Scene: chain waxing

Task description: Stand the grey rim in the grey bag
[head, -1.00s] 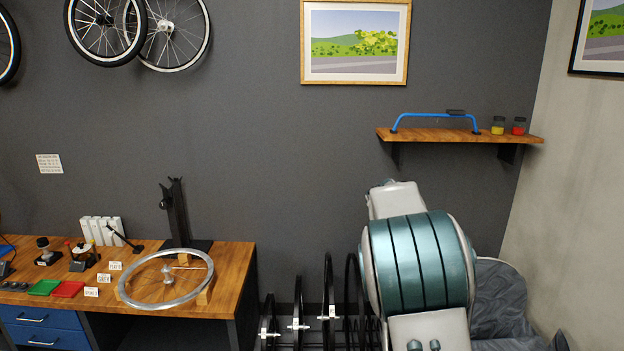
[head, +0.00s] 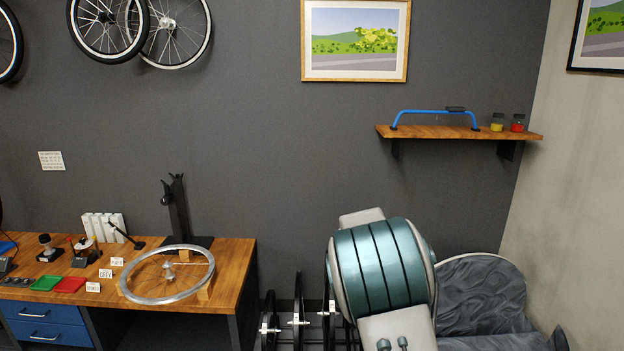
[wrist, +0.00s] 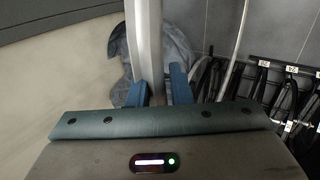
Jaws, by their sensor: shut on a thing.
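In the wrist view my gripper (wrist: 157,92) has its two blue fingers closed on the grey rim (wrist: 147,40). The rim shows as a pale upright band running up out of the picture. The grey bag (wrist: 118,62) lies beyond and below the fingers in that view, partly hidden by the rim. In the head view the bag (head: 485,290) is at the lower right, dark grey and creased, just right of my arm. My gripper and the held rim do not show in the head view. I cannot tell whether the rim touches the bag.
A rack with black wheels (head: 299,310) stands left of my arm; its labelled bars (wrist: 291,69) are at right in the wrist view. A wooden workbench (head: 232,262) holds another silver rim (head: 208,280) on blocks. A shelf (head: 455,132) is above the bag.

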